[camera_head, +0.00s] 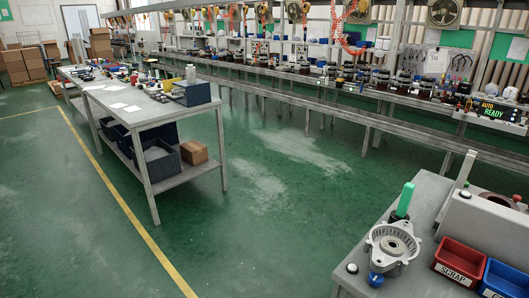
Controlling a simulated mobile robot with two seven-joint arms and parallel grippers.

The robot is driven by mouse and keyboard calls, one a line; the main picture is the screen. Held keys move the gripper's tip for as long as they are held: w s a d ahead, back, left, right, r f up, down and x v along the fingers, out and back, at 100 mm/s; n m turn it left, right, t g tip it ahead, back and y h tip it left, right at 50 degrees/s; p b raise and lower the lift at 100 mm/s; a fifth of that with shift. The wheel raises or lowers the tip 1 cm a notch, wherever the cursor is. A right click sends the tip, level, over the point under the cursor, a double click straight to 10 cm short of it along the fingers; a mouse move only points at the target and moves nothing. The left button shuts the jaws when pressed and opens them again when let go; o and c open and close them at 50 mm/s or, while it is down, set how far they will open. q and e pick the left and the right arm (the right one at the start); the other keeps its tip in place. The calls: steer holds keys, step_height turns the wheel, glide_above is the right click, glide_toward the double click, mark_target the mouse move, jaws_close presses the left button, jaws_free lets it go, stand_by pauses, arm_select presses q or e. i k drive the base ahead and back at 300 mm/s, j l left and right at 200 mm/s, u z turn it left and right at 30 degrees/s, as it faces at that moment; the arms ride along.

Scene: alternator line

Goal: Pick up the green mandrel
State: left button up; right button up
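The green mandrel (404,199) stands on the grey workbench (428,200) at the lower right, tilted slightly to the right. Its green upper part shows; its lower end is partly hidden behind a silver ring-shaped alternator housing (377,237). I cannot tell whether the mandrel touches the housing. Neither of my grippers is in view.
A blue round part (375,279) sits in front of the housing. A red bin marked SCRAP (459,262) and a blue bin (507,280) stand to its right, before a grey fixture (470,222). Open green floor (290,220) lies left of the bench.

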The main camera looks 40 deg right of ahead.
mark_target(409, 187)
steer(key=i+j+z, duration=0.1)
steer(key=i+z, duration=0.2)
steer(key=i, duration=0.25)
steer(key=i+j+z, duration=0.2)
steer(key=i+z, duration=0.15)
steer(key=i, duration=0.2)
steer(key=i+z, duration=0.2)
steer(key=z, duration=0.25)
steer(key=i+j+z, duration=0.1)
steer(key=z, duration=0.3)
steer(key=i+j+z, duration=0.15)
steer(key=z, duration=0.3)
steer(key=i+j+z, duration=0.15)
steer(key=z, duration=0.2)
steer(key=i+j+z, duration=0.2)
steer(key=z, duration=0.15)
steer(key=i+j+z, duration=0.2)
steer(key=z, duration=0.15)
